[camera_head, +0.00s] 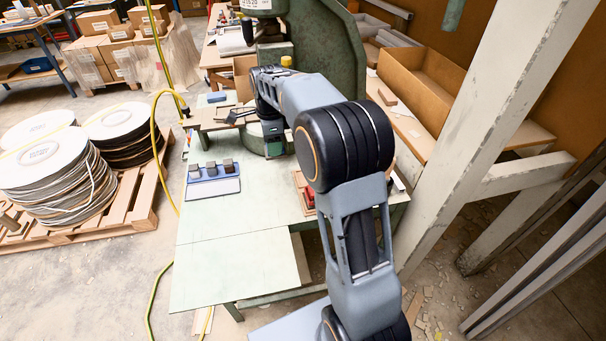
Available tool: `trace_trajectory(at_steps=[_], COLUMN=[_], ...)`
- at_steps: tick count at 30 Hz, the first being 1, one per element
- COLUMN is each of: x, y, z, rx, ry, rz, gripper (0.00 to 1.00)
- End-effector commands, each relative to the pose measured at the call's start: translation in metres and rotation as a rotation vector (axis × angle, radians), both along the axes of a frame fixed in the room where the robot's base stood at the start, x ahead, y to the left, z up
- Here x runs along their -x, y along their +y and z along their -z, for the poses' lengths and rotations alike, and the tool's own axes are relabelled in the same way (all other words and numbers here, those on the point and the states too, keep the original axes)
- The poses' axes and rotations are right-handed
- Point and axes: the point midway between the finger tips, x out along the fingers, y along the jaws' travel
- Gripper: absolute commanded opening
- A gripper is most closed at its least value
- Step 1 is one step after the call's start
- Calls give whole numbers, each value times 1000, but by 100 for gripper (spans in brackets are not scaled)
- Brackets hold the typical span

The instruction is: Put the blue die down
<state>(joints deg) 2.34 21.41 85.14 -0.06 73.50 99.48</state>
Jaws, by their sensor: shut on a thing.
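My arm reaches over the bench to the press, and its wrist points down over the round green press bed (252,142). My gripper (274,149) is at the lower end of the wrist, small and partly covered by my own arm. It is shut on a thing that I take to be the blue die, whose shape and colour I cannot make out. Whether anything touches the bed under the gripper is hidden.
The green fly press (339,55) rises just behind my arm. A small wooden stand (207,118) with dark tools is left of the wrist, and a blue block (216,97) lies behind it. The front of the pale green bench (235,250) is bare. A wooden tray (303,190) is at right.

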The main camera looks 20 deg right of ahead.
Motion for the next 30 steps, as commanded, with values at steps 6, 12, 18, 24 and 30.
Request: trace_trajectory(at_steps=[6,12,18,24,30], x=[17,24,27,29,31], y=[-51,-72,-83,-87,-91], z=[25,56,69,75,98], rx=[0,0,0,0,0], ry=[0,0,-2,-1,0], rz=[3,-1,-4,-4,-6], gripper=[11,11,11,11,11])
